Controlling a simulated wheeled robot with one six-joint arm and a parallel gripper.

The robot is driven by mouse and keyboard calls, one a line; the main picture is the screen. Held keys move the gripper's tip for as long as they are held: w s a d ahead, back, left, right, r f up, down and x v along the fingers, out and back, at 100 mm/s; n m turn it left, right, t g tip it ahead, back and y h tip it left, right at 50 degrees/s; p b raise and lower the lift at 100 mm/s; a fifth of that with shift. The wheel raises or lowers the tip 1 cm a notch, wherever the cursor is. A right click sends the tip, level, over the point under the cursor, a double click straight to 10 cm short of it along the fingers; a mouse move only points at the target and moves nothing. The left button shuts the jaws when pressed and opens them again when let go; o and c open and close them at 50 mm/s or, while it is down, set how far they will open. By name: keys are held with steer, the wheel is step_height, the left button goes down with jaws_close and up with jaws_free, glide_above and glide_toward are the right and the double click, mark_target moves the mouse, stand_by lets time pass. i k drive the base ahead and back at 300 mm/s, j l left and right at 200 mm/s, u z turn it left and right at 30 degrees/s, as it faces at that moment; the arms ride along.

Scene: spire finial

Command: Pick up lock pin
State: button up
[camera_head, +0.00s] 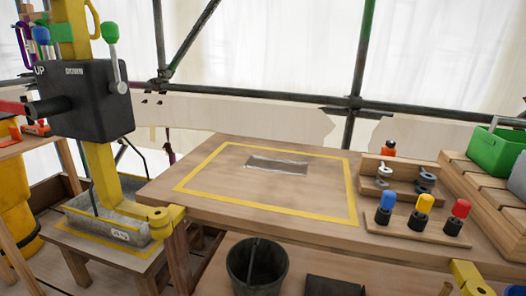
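No single thing is plainly the lock pin. The likeliest candidates are three upright pieces with black lower parts in a low wooden rack (418,234) on the right of the workbench: one blue-topped (385,207), one yellow-topped (420,212) and one red-topped (456,217). Behind them a stepped wooden holder (399,170) bears a light metal piece (383,176), a dark blue-grey piece (425,180) and an orange-topped piece (389,149). These are too small to identify. My gripper is not in view, so its hold cannot be seen.
The workbench (215,157) has a yellow-outlined area with a flat grey strip (277,165). A black control box (84,101) with levers stands left. A green container (496,150) sits on slats at right. A dark bucket (257,268) stands below. Scaffold poles (356,75) run behind.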

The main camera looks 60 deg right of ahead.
mark_target(389, 197)
steer(key=z, duration=2.2)
